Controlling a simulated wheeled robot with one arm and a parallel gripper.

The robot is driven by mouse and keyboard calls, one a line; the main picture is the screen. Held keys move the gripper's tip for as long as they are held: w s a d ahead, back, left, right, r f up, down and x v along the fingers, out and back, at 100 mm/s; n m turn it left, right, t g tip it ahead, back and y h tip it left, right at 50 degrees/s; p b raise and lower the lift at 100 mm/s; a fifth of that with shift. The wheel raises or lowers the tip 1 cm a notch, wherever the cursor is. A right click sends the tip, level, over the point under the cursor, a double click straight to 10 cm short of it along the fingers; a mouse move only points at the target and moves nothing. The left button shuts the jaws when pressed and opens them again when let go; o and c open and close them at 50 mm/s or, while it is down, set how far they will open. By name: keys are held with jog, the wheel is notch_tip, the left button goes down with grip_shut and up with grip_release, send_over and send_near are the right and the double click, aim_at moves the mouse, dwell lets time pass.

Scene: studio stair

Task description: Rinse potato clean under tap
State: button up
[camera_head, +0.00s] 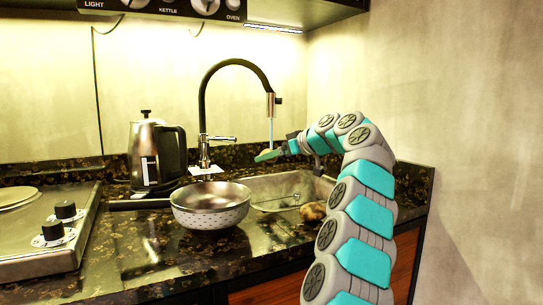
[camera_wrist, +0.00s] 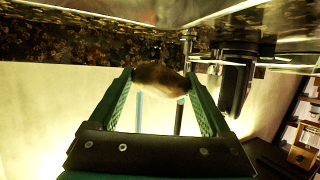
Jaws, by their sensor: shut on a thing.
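My gripper (camera_head: 266,155) is over the sink (camera_head: 290,188), just under the spout of the black and copper tap (camera_head: 236,64). In the wrist view its green fingers are shut on a brown potato (camera_wrist: 160,80), held between the fingertips. In the head view a finger hides this potato. A thin pale-blue water stream (camera_head: 270,132) runs from the tap down to my gripper. It also shows in the wrist view, close to the potato; I cannot tell exactly where it strikes. Another brown, potato-like lump (camera_head: 312,211) lies at the sink's front edge.
A patterned metal bowl (camera_head: 210,212) stands on the dark speckled counter left of the sink. A steel kettle (camera_head: 157,155) stands behind it. A stove (camera_head: 45,238) with knobs is at the far left. The front middle counter is clear.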

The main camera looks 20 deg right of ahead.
jog(key=shift+d, duration=0.1)
dwell(0.3)
jog(key=shift+s+d, duration=0.3)
jog(key=shift+d, duration=0.05)
jog(key=shift+w+a, duration=0.1)
jog(key=shift+a, duration=0.05)
jog(key=shift+w+a, duration=0.2)
jog(key=shift+a, duration=0.1)
jog(key=shift+s+d, duration=0.1)
jog(key=shift+d, duration=0.1)
dwell(0.4)
jog(key=shift+s+d, duration=0.25)
jog(key=shift+d, duration=0.05)
